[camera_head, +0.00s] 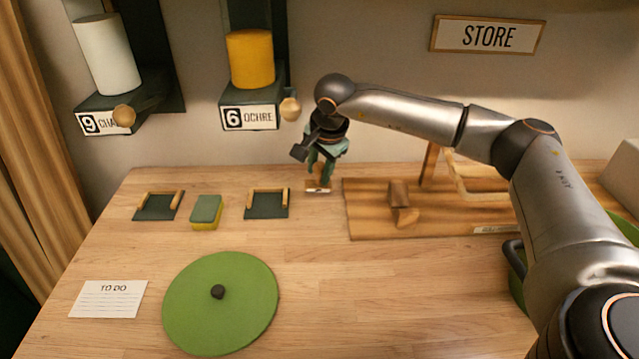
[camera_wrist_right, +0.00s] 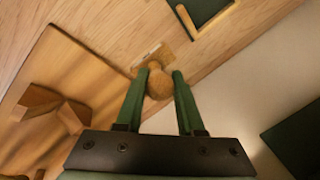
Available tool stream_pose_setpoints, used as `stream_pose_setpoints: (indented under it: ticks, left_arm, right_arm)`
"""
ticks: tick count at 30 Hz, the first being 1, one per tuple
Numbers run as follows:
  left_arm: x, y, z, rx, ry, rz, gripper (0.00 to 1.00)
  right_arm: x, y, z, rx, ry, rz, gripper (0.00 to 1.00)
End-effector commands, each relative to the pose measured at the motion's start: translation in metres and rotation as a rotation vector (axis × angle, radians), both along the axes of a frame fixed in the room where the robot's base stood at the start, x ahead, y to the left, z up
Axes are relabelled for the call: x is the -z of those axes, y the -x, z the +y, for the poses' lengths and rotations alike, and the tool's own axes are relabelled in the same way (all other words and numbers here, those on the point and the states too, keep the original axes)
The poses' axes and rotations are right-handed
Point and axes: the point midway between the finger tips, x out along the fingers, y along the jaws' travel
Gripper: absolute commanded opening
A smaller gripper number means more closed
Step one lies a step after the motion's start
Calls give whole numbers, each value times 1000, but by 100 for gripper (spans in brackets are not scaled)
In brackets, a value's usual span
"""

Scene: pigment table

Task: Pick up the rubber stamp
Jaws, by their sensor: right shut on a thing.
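The rubber stamp (camera_head: 318,188) is at the back of the wooden table, just left of the wooden board. Only its pale, flat base shows clearly below my fingers there. In the right wrist view the stamp (camera_wrist_right: 159,85) shows a round wooden knob between the green fingers and a base with a light label beyond it. My right gripper (camera_head: 321,176) points down and is shut on the knob. I cannot tell whether the base touches the table. My left gripper is not in view.
A wooden board (camera_head: 365,222) with wooden blocks lies to the right. A dark tray (camera_head: 266,209), a green-yellow sponge (camera_head: 205,212) and another dark tray (camera_head: 159,207) sit to the left. A green round lid (camera_head: 221,320) lies in front. The front middle is clear.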

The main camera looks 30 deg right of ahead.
Motion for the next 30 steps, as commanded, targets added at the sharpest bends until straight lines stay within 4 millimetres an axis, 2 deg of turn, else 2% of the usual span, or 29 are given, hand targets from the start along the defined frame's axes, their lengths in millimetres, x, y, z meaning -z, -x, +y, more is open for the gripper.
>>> stream_pose_setpoints:
  ticks: [3,11,24,30]
  left_arm:
    - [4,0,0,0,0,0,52]
    - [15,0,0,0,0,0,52]
    - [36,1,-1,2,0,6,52]
    - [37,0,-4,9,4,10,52]
  right_arm:
    - [-30,-1,1,0,-2,-6,0]
    - [-25,45,28,-6,1,-1,0]
    - [-26,137,84,-5,0,-1,0]
    - [-27,160,99,-4,-1,-1,0]
